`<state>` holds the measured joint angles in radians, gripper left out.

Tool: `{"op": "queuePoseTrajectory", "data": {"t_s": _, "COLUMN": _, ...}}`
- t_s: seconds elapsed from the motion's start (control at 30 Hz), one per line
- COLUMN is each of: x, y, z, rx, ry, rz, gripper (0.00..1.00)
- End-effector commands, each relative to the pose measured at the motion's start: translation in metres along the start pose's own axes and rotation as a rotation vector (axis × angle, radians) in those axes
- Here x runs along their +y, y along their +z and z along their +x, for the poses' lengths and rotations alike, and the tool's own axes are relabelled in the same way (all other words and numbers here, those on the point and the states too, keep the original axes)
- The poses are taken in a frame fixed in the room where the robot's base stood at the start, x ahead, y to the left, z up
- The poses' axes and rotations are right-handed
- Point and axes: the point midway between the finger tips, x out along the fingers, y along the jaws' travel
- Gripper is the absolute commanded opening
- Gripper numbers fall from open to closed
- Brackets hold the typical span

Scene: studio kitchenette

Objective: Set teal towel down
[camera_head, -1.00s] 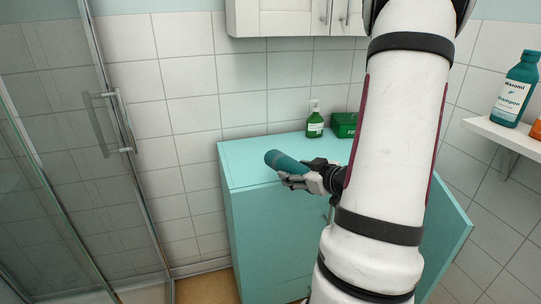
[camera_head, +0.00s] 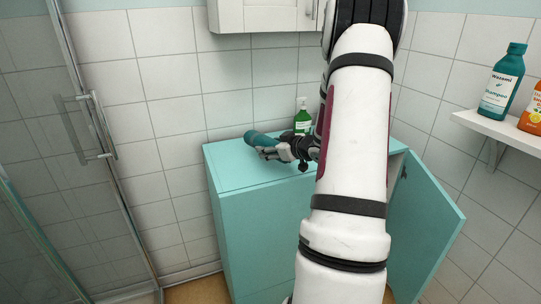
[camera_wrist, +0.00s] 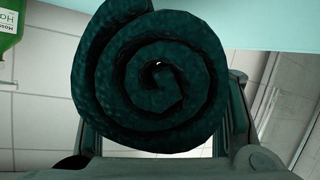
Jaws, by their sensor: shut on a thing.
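The teal towel (camera_head: 257,139) is rolled up and held in my gripper (camera_head: 270,152), over the back left part of the teal cabinet's top (camera_head: 232,176). The wrist view shows the spiral end of the towel (camera_wrist: 150,75) filling the middle, with finger parts of my gripper on both sides. My gripper is shut on the towel. I cannot tell whether the towel touches the cabinet top.
A green pump bottle (camera_head: 303,124) stands just right of the towel. The cabinet's right door (camera_head: 428,225) hangs open. A wall cabinet (camera_head: 255,17) is above, a glass shower door (camera_head: 110,200) left. A shelf (camera_head: 500,128) at right holds a teal shampoo bottle (camera_head: 500,88) and an orange bottle (camera_head: 533,110).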

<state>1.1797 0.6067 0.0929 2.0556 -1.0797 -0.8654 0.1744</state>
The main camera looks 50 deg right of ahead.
Motion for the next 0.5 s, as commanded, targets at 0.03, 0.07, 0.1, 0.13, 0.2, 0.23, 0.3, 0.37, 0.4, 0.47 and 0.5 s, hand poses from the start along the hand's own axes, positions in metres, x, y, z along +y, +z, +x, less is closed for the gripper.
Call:
{"op": "queuePoseTrajectory", "data": {"t_s": 0.03, "x": 0.002, "y": -0.001, "z": 0.002, "rx": 0.002, "ry": 0.0, "rz": -0.001, "gripper": 0.26}}
{"op": "queuePoseTrajectory", "data": {"t_s": 0.07, "x": 0.002, "y": -0.001, "z": 0.003, "rx": 0.002, "ry": 0.0, "rz": -0.001, "gripper": 0.26}}
{"op": "queuePoseTrajectory", "data": {"t_s": 0.1, "x": 0.003, "y": -0.001, "z": 0.005, "rx": 0.002, "ry": 0.0, "rz": -0.001, "gripper": 0.26}}
{"op": "queuePoseTrajectory", "data": {"t_s": 0.13, "x": 0.004, "y": -0.002, "z": 0.006, "rx": 0.002, "ry": 0.0, "rz": -0.001, "gripper": 0.26}}
{"op": "queuePoseTrajectory", "data": {"t_s": 0.2, "x": 0.007, "y": -0.001, "z": 0.012, "rx": 0.002, "ry": 0.0, "rz": 0.0, "gripper": 0.26}}
{"op": "queuePoseTrajectory", "data": {"t_s": 0.23, "x": 0.005, "y": 0.005, "z": 0.013, "rx": -0.001, "ry": 0.0, "rz": 0.003, "gripper": 0.26}}
{"op": "queuePoseTrajectory", "data": {"t_s": 0.3, "x": 0.002, "y": 0.016, "z": 0.018, "rx": -0.001, "ry": -0.001, "rz": 0.003, "gripper": 0.26}}
{"op": "queuePoseTrajectory", "data": {"t_s": 0.37, "x": -0.001, "y": 0.024, "z": 0.021, "rx": -0.001, "ry": -0.001, "rz": 0.003, "gripper": 0.26}}
{"op": "queuePoseTrajectory", "data": {"t_s": 0.4, "x": -0.001, "y": 0.028, "z": 0.022, "rx": -0.001, "ry": 0.0, "rz": 0.003, "gripper": 0.26}}
{"op": "queuePoseTrajectory", "data": {"t_s": 0.47, "x": -0.002, "y": 0.03, "z": 0.023, "rx": 0.001, "ry": 0.001, "rz": 0.001, "gripper": 0.26}}
{"op": "queuePoseTrajectory", "data": {"t_s": 0.5, "x": -0.002, "y": 0.03, "z": 0.023, "rx": 0.001, "ry": 0.001, "rz": 0.0, "gripper": 0.26}}
